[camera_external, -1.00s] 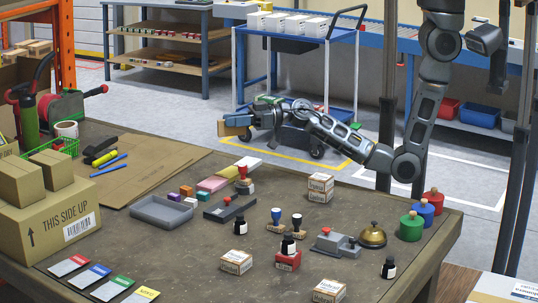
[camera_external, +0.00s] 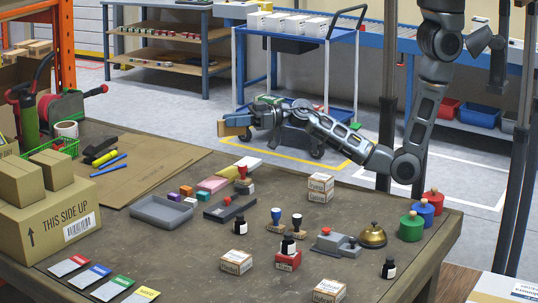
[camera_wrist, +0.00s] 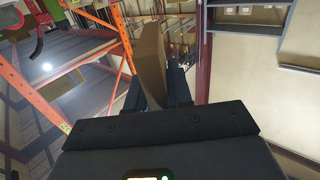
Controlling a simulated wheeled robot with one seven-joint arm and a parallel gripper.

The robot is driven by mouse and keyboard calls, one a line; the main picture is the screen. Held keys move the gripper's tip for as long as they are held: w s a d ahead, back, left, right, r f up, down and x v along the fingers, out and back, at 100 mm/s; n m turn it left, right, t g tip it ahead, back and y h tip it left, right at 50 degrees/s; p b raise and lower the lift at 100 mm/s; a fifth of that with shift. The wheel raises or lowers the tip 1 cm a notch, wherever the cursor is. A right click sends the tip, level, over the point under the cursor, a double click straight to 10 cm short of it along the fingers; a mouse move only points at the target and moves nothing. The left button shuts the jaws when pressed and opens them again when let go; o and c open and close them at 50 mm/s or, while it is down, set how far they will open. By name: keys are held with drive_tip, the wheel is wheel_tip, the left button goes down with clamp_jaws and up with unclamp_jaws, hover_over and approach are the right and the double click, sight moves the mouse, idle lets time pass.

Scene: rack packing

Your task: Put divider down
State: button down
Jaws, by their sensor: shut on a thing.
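My gripper (camera_external: 250,121) is shut on the divider (camera_external: 234,125), a small brown board-like piece. It holds the divider in the air above the far side of the workbench (camera_external: 250,187), clear of the bench top. In the wrist view the divider (camera_wrist: 151,52) stands up, curved-looking, between the dark fingers of my gripper (camera_wrist: 158,92). Its lower part is hidden by the gripper body.
Boxes, stamps, ink bottles, a bell (camera_external: 373,235) and a grey tray (camera_external: 161,212) stand on the bench. A large carton (camera_external: 40,215) is at the left. A flat cardboard sheet (camera_external: 150,163) lies at the back left. A blue cart (camera_external: 295,40) stands behind.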

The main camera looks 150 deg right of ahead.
drive_tip(key=s+f+n+t+y, duration=0.1)
drive_tip(key=s+f+n+y, duration=0.1)
drive_tip(key=s, duration=0.7)
drive_tip(key=s+a+f+n+t+y, duration=0.1)
drive_tip(key=s+f+n+y, duration=0.1)
drive_tip(key=s+n+y, duration=0.2)
drive_tip(key=s+f+n+t+y, duration=0.2)
drive_tip(key=s+y, duration=0.6)
drive_tip(key=s, duration=0.6)
drive_tip(key=shift+s+a+f+n, duration=0.25)
drive_tip(key=shift+a+f+n, duration=0.1)
drive_tip(key=shift+f+n, duration=0.35)
drive_tip(key=shift+w, duration=0.1)
drive_tip(key=w+f, duration=0.2)
drive_tip(key=w, duration=0.1)
drive_tip(key=w+a+f, duration=0.1)
drive_tip(key=w+f, duration=0.1)
drive_tip(key=w, duration=0.2)
drive_tip(key=w+a+f, duration=0.1)
drive_tip(key=w+f, duration=0.1)
drive_tip(key=w, duration=0.2)
drive_tip(key=shift+a+f+p, duration=0.25)
drive_tip(key=shift+f+p, duration=0.1)
drive_tip(key=shift+f, duration=0.05)
drive_tip(key=shift+w+f, duration=0.1)
drive_tip(key=shift+f, duration=1.7)
drive_tip(key=shift+f, duration=0.15)
